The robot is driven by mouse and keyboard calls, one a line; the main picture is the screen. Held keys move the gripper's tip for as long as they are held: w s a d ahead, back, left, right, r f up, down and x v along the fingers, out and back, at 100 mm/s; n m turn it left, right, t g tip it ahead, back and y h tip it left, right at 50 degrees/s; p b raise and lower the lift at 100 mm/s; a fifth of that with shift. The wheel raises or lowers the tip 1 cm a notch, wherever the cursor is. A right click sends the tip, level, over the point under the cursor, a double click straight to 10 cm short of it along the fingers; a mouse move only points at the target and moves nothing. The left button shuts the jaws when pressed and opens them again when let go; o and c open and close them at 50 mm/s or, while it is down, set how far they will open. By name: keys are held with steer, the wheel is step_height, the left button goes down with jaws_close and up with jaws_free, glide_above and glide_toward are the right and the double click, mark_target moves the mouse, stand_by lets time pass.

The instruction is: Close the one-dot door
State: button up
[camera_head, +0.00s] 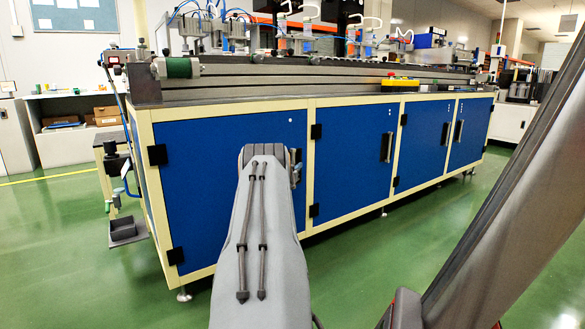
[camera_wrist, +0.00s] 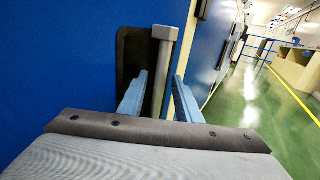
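The one-dot door (camera_head: 205,195) is the leftmost blue door of the long cabinet, with black hinges on its left edge and one white dot near its top right. It looks flush or nearly flush with the cream frame; my arm hides its lower right part. In the wrist view, its grey bar handle (camera_wrist: 166,45) stands on a black plate on the blue door face. My gripper (camera_wrist: 160,76) is open, with one light-blue finger on each side of the handle. Contact is not clear. In the head view my arm hides the gripper.
More blue doors (camera_head: 354,160) with black handles run along the cabinet to the right. Machinery stands on top of the cabinet (camera_head: 345,91). Green floor (camera_head: 420,240) is open in front. A shelf with boxes (camera_head: 107,115) stands at the back left.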

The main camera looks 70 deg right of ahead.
steer(key=a+p, duration=0.3)
steer(key=a, duration=0.4)
steer(key=shift+a, duration=0.4)
